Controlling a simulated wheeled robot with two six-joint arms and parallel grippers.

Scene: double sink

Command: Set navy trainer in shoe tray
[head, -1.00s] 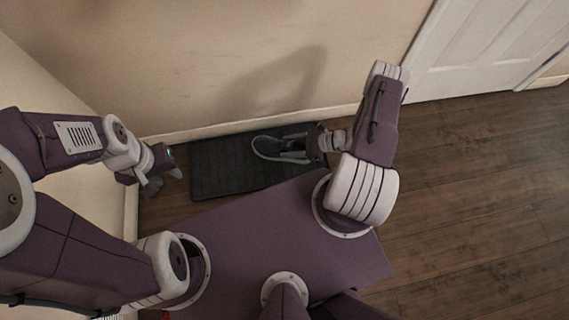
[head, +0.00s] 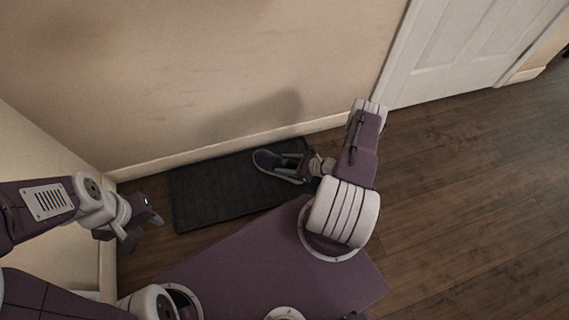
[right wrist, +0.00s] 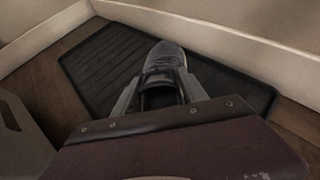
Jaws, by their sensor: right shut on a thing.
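The navy trainer (head: 268,161) is at the right part of the black shoe tray (head: 205,190), its toe pointing left in the head view. My right gripper (head: 298,168) is shut on the trainer, with a finger along each side of it. In the right wrist view the trainer (right wrist: 163,62) points away from me between the fingers (right wrist: 160,92), over the ribbed tray (right wrist: 100,68). I cannot tell whether its sole touches the tray. My left gripper (head: 142,226) hangs empty left of the tray, its fingers apart.
The wall (head: 200,80) with its skirting board runs close behind the tray, and another wall stands at the left. A white door (head: 460,50) is at the upper right. The wooden floor (head: 470,180) on the right is clear.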

